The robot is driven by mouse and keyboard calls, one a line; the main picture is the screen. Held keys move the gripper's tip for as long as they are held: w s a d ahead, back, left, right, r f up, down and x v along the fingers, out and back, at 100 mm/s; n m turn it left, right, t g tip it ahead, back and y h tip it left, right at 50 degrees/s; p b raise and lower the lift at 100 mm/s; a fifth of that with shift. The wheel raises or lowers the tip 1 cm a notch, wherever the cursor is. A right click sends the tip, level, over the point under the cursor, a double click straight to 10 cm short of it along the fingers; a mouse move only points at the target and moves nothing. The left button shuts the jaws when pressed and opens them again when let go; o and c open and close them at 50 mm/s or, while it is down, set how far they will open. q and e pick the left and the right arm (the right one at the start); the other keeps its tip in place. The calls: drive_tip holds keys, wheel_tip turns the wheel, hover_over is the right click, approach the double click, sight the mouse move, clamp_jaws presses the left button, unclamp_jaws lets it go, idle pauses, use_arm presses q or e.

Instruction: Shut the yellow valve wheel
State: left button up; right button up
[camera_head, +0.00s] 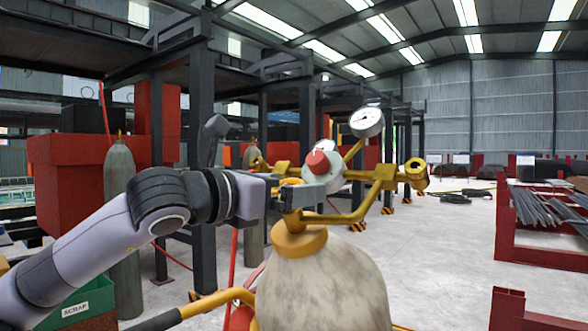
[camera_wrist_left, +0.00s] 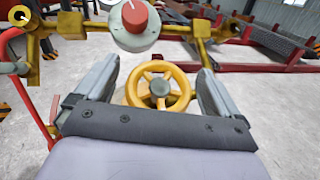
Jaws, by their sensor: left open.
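The yellow valve wheel (camera_wrist_left: 159,88) shows in the left wrist view as a spoked ring with a grey hub. It lies between the two fingers of my left gripper (camera_wrist_left: 157,70), with a gap visible on each side. The gripper is open and not closed on the wheel. In the head view my left gripper (camera_head: 278,194) is at the valve assembly above a worn pale gas cylinder (camera_head: 320,290), and it hides most of the wheel. A red knob (camera_head: 318,162) on a grey round body is just beyond; it also shows in the left wrist view (camera_wrist_left: 134,15). My right gripper is not in view.
Yellow pipework (camera_head: 370,205) and a pressure gauge (camera_head: 367,122) surround the valve closely. A green scrap bin (camera_head: 85,303) is at the lower left. A red rack (camera_head: 510,225) with rebar stands at right. The concrete floor between is mostly clear.

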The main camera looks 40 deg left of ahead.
use_arm(q)
drive_tip(key=shift+w+r, duration=0.15)
drive_tip(key=shift+w, duration=0.2)
drive_tip(key=shift+w+p, duration=0.4)
drive_tip(key=shift+p, duration=0.15)
drive_tip(key=shift+f, duration=0.2)
drive_tip(key=c, duration=1)
drive_tip(key=shift+o, duration=0.2)
